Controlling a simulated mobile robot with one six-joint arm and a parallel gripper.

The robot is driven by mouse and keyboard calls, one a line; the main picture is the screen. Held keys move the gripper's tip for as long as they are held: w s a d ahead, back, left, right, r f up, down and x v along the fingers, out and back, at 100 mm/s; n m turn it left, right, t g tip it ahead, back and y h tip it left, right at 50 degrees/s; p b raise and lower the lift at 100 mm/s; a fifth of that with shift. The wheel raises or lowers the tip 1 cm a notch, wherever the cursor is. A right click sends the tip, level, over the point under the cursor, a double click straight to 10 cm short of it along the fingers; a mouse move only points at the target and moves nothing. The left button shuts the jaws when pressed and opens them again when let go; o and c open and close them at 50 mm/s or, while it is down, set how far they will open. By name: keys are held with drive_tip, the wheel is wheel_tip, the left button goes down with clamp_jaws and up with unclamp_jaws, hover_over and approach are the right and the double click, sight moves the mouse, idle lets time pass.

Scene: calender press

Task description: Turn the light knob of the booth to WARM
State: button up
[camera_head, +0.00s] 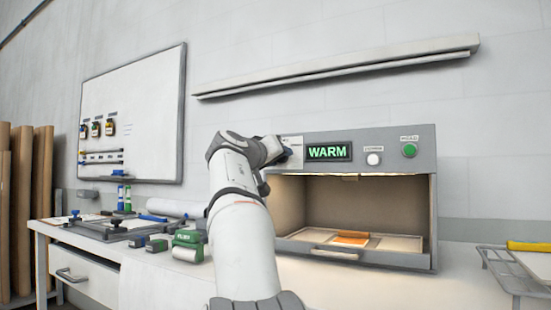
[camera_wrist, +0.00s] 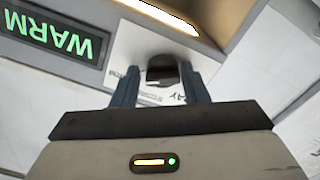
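The booth (camera_head: 433,210) is a grey box with an open lit front. Its display (camera_head: 328,152) reads WARM in green, and the same display (camera_wrist: 55,38) appears upside down in the wrist view. The dark light knob (camera_wrist: 163,70) sits on a white labelled plate; part of its lettering is covered. My gripper (camera_wrist: 158,72) has its two blue-grey fingers on either side of the knob, spread wider than it, with a visible gap at the left finger. In the head view my gripper (camera_head: 284,154) is at the panel's left end and hides the knob.
A white button (camera_head: 374,159) and a green button (camera_head: 409,150) are on the panel to the right. A tray with an orange piece (camera_head: 352,238) lies inside the booth. Green boxes (camera_head: 188,245) stand on the bench left of my arm. A wire rack (camera_head: 515,270) is at right.

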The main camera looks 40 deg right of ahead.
drive_tip(key=shift+o, duration=1.4)
drive_tip(key=shift+a, duration=0.15)
drive_tip(key=v, duration=0.7)
drive_tip(key=shift+a, duration=0.3)
drive_tip(key=shift+s, duration=0.1)
